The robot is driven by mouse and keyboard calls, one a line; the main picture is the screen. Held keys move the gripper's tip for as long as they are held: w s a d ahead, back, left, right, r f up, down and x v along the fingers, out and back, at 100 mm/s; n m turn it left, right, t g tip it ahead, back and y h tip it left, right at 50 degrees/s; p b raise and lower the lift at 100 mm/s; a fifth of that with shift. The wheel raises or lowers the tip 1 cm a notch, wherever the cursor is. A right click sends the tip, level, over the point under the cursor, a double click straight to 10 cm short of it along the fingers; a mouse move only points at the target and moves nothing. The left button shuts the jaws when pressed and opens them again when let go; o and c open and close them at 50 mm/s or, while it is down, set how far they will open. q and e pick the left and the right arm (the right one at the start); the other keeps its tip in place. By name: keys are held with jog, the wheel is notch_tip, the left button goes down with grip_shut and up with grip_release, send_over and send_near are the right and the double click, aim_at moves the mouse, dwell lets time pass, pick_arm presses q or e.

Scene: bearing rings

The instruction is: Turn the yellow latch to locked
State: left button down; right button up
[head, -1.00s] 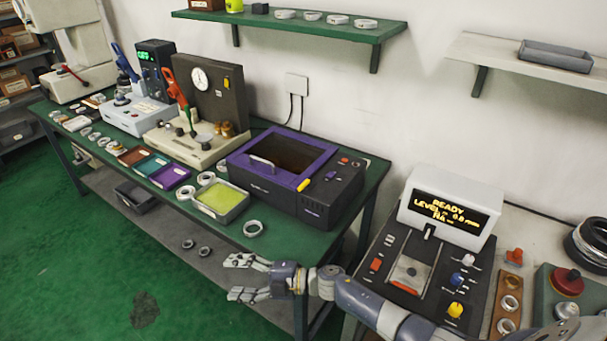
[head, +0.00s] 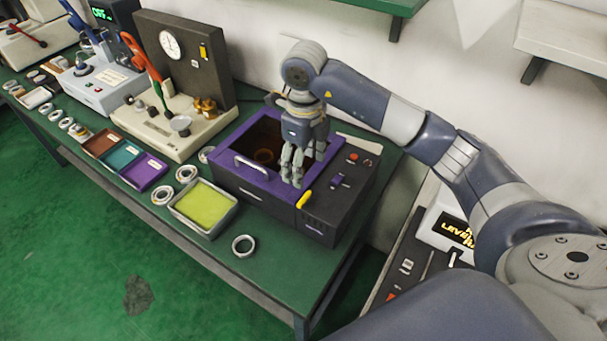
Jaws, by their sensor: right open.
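The yellow latch (head: 304,200) is a small bar on the front right of the purple-framed machine (head: 255,203), beside the lid's right front corner. It lies slanted, in line with the machine's side edge. My right gripper (head: 291,178) points down over the right part of the purple lid, just behind the latch and apart from it. Its fingers are open and hold nothing. Whether the fingertips touch the lid frame, I cannot tell. My left gripper is out of view.
A tray with a yellow-green pad (head: 205,204) and a loose ring (head: 243,245) lie in front of the machine. A lid handle (head: 252,167) stands left of my gripper. A control panel with a red button (head: 353,157) is to the right. A grey gauge stand (head: 185,70) stands behind left.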

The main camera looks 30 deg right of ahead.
aim_at(304, 197)
jog(key=shift+s+a+f+p, duration=0.2)
jog(key=shift+s+f+p, duration=0.35)
jog(key=shift+f, duration=0.35)
notch_tip(304, 197, down, 3)
jog(key=shift+f+p, duration=0.15)
jog(key=shift+p, duration=0.35)
notch_tip(304, 197, down, 3)
jog(key=shift+w+d+f+p, duration=0.1)
jog(key=shift+w+p, duration=0.05)
jog(key=shift+p, duration=0.25)
jog(key=shift+f, duration=0.95)
jog(key=c, duration=0.9)
jog(key=shift+c, duration=0.7)
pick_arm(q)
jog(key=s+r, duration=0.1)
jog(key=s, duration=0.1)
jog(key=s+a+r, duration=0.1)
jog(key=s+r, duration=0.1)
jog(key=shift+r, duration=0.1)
